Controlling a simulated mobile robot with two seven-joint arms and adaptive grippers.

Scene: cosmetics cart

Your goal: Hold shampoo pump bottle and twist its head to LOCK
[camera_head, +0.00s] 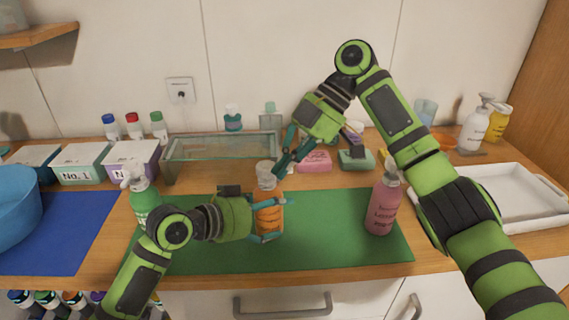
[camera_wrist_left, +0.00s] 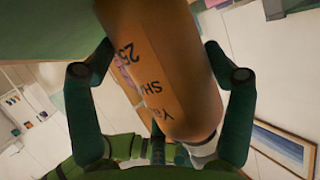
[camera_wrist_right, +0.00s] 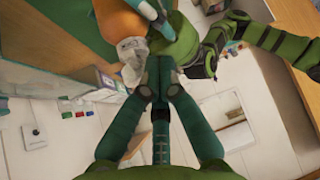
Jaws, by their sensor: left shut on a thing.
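The shampoo pump bottle (camera_head: 268,212) is orange with dark print and a clear, whitish pump head (camera_head: 266,172). It stands about upright over the green mat (camera_head: 325,230). My left gripper (camera_head: 272,219) is shut around its body. In the left wrist view, the orange body (camera_wrist_left: 160,65) fills the space between the fingers, with the pale head partly hidden at lower right. My right gripper (camera_head: 280,166) is at the right side of the pump head. In the right wrist view, its fingertips (camera_wrist_right: 157,78) meet beside the clear head (camera_wrist_right: 132,55), with nothing visible between them.
A green pump bottle (camera_head: 144,200) stands left on the mat and a pink one (camera_head: 382,208) right. A glass shelf (camera_head: 215,147), a pink box (camera_head: 315,161) and a green sponge (camera_head: 356,160) lie behind. A white tray (camera_head: 520,212) is at right.

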